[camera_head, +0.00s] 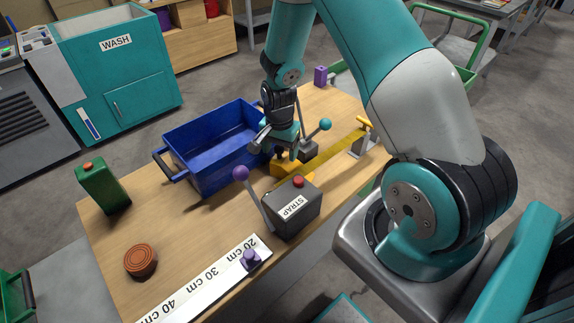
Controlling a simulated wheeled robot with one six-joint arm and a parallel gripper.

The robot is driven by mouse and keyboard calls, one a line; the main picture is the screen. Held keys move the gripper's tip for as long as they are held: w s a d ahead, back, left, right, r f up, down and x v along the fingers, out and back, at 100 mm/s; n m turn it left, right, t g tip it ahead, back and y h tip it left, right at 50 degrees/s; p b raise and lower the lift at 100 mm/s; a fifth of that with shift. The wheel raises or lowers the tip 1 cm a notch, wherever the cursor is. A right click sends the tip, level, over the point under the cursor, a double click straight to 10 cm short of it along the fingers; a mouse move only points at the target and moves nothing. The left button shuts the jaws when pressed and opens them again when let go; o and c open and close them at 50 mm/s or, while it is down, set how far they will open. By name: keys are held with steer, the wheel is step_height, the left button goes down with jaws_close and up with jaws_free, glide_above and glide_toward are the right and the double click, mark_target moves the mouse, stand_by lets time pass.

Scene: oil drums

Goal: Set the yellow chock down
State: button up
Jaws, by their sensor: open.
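The yellow chock (283,169) rests low between the blue bin and the grey STRAP box, on or very near the wooden table. My gripper (285,150) is right above it, pointing down, with its jaws open. The fingers hide the top of the chock, and I cannot tell whether they touch it.
The blue bin (192,177) stands just left of my gripper. The STRAP box (294,213), with a purple-knobbed lever, is in front. A teal-knobbed lever (325,124) is close on the right. A green can (101,188) and an orange-brown round item (140,261) stand left.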

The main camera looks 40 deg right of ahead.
steer(key=shift+f, duration=0.75)
steer(key=c, duration=1.2)
steer(key=shift+r, duration=0.1)
